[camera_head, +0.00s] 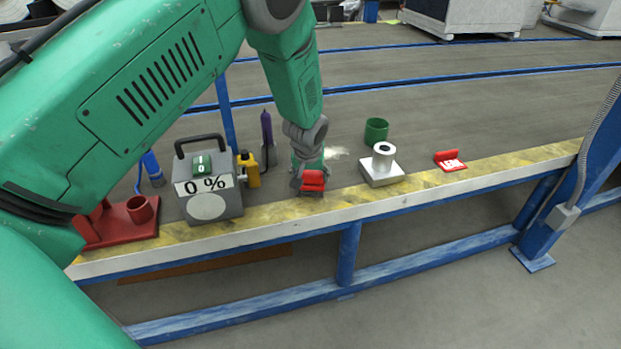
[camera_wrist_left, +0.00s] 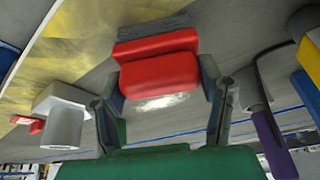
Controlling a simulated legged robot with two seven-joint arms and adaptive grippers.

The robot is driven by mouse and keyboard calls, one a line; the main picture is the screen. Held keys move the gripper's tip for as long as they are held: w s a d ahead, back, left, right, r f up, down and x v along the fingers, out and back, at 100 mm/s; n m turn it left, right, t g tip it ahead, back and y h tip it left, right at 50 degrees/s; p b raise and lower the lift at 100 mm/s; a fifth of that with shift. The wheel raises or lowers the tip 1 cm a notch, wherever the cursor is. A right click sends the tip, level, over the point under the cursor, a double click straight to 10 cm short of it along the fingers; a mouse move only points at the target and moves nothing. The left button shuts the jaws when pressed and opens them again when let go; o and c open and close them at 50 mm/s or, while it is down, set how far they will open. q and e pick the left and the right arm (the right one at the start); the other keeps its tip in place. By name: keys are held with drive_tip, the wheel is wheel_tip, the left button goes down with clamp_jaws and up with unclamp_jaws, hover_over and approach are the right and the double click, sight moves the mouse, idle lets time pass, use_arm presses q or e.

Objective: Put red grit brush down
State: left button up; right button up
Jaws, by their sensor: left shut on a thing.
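The red grit brush (camera_head: 313,181) is at the front of the table, with a grey bristle side. In the left wrist view the brush (camera_wrist_left: 160,75) sits between the two fingers, its grey bristle strip (camera_wrist_left: 155,26) at the far end. My left gripper (camera_head: 311,172) is shut on it, reaching down from above. The brush is at or just over the tabletop near the yellow edge; I cannot tell whether it touches. My right gripper is not in view.
A grey charger box (camera_head: 208,195) reading 0 % and a yellow bottle (camera_head: 248,170) stand left of the brush. A silver block with a cylinder (camera_head: 381,170), a green cup (camera_head: 376,131) and a red sign (camera_head: 450,161) stand right. A red holder (camera_head: 120,222) is far left.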

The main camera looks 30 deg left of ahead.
use_arm(q)
drive_tip(key=shift+r, duration=0.1)
drive_tip(key=o, duration=1.3)
drive_tip(key=p+v, duration=0.4)
drive_tip(key=v, duration=0.8)
drive_tip(key=s+d+f+m+g+h, duration=0.1)
drive_tip(key=s+d+f+m+g, duration=0.2)
drive_tip(key=s+f, duration=1.35)
drive_tip(key=s+d+m, duration=0.1)
drive_tip(key=s, duration=0.5)
drive_tip(key=s+d+f+m, duration=0.1)
drive_tip(key=s, duration=0.5)
drive_tip(key=s+d+m+h, duration=0.1)
drive_tip(key=s+d, duration=0.1)
drive_tip(key=s, duration=0.4)
drive_tip(key=shift+s+d+f, duration=0.1)
drive_tip(key=shift+s+f, duration=0.25)
drive_tip(key=shift+s, duration=0.05)
